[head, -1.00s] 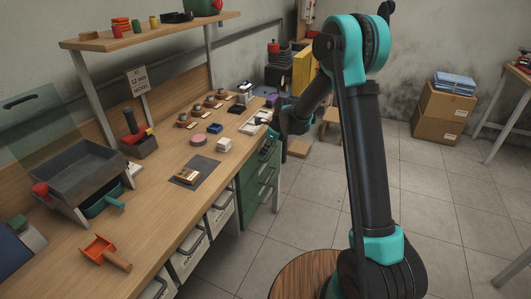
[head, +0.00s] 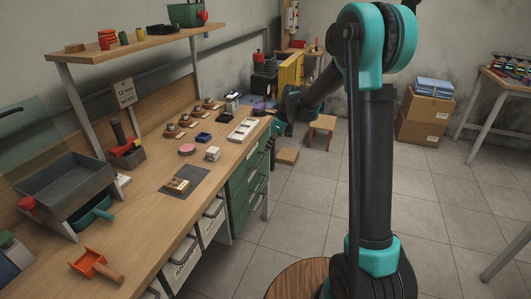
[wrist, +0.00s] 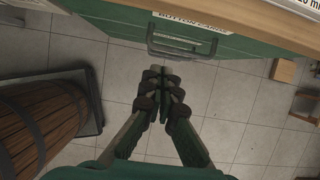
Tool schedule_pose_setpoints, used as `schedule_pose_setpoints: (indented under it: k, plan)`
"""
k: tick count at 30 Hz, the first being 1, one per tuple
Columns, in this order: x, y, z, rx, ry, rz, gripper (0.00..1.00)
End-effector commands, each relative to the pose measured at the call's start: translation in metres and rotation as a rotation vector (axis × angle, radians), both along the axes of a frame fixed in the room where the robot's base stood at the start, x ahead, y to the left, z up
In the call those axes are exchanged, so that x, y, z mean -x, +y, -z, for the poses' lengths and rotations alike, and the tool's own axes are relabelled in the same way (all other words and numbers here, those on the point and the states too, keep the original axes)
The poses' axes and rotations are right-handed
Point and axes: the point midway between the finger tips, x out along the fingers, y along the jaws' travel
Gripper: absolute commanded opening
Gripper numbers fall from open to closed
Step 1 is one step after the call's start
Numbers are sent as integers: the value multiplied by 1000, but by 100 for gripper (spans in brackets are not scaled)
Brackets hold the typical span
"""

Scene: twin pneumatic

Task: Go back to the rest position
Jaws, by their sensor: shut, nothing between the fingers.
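My gripper (wrist: 163,78) is shut and empty in the wrist view, its dark fingertips together over the grey tiled floor. It is in front of the green drawer cabinet (wrist: 120,30), with a gap of bare floor showing beyond the fingertips. In the head view my arm is raised and bent, its far end by the right edge of the workbench (head: 150,215). The fingers are small and hard to make out there.
The green drawers (head: 248,185) show under the bench, with a dark handle (wrist: 187,45) on the front. Wooden stools (head: 322,124) stand beyond my arm. Cardboard boxes (head: 424,112) are stacked at the back right. The floor at right is largely clear.

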Motion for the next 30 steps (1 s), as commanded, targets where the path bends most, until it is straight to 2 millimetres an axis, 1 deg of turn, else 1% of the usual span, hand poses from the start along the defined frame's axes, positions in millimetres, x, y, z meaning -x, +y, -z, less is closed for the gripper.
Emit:
schedule_pose_setpoints:
  k: [4,5,8,13,19,23,24,26,27,30]
  plan:
    - [7,-10,-8,12,-21,-35,0]
    - [11,-14,-9,19,-34,-56,0]
    - [32,-34,-15,59,-98,-172,0]
    - [85,-81,-22,171,-244,-467,0]
    - [154,-132,-19,324,-383,-839,0]
    - [201,-161,-10,431,-447,-1089,0]
    - [215,-169,-7,464,-464,-1167,0]
    - [237,-181,-1,513,-484,-1283,0]
    - [251,-187,4,542,-493,-1359,0]
    - [280,-202,15,608,-508,-1527,0]
